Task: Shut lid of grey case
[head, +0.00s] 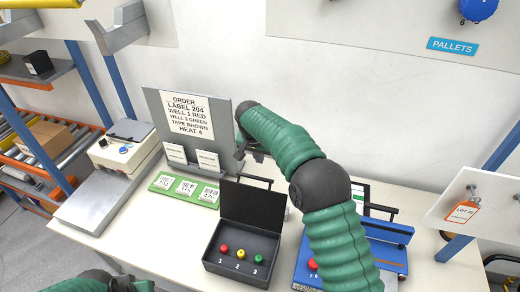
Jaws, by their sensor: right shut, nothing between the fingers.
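The dark grey case (242,268) sits on the table at the front middle, with a red, a yellow and a green knob-like piece inside, numbered 1, 2 and 3. Its lid (252,202) stands up, open, at the back edge of the case. My right gripper (244,153) is shut and empty, behind and above the lid, close to the grey order board. My right arm crosses over the table to the right of the case. Of my left arm only a part shows at the bottom left edge; its gripper is out of view.
The grey board (222,108) with an order sheet stands behind the case. A green tray with labels (184,188) lies left of it. A white machine (126,150) stands further left. A blue device (388,255) is at the right, partly hidden by my arm.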

